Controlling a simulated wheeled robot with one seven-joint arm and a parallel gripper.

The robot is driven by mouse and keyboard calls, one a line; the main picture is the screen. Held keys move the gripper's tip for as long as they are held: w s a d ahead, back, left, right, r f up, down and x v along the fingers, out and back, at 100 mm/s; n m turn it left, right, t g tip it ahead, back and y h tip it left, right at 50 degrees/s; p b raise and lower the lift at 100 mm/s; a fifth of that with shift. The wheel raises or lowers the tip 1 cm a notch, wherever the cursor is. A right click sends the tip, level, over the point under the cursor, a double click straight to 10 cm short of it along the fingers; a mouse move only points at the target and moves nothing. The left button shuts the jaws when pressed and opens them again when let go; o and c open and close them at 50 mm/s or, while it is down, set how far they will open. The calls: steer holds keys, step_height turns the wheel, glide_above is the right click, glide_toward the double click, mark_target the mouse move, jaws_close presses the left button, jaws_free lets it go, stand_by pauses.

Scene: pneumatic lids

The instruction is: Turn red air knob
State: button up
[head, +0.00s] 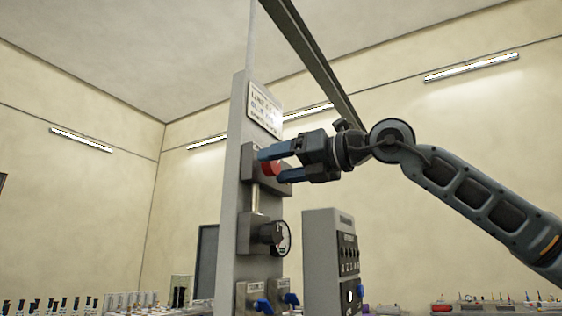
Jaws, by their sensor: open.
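The red air knob (270,168) is on a dark valve block high on the grey upright panel (243,115). My gripper (273,165) comes in from the right with its blue-tipped fingers apart, one above and one below the knob. The knob shows between the fingers, and part of it is hidden by them. I cannot tell whether the fingers touch it.
Below the knob, a metal tube (254,197) leads to a round gauge (280,238). Blue handles (264,306) sit lower on the panel. A grey control box (322,255) stands to the right. Small bottles and racks (130,300) line the bottom edge. A beam passes overhead.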

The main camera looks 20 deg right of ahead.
steer(key=shift+c, duration=0.2)
steer(key=c, duration=1)
steer(key=shift+f+n+b, duration=0.1)
steer(key=shift+n+b, duration=0.2)
steer(key=shift+b, duration=0.1)
steer(key=n+b, duration=0.2)
steer(key=shift+f+n, duration=0.1)
steer(key=shift+n, duration=0.3)
steer(key=n+b, duration=0.2)
steer(key=n, duration=0.2)
steer(key=shift+w+d+b, duration=0.1)
steer(key=shift+b, duration=0.2)
steer(key=n, duration=0.5)
steer(key=shift+r+b, duration=0.2)
steer(key=shift+b, duration=0.2)
steer(key=n, duration=0.5)
steer(key=shift+n, duration=0.4)
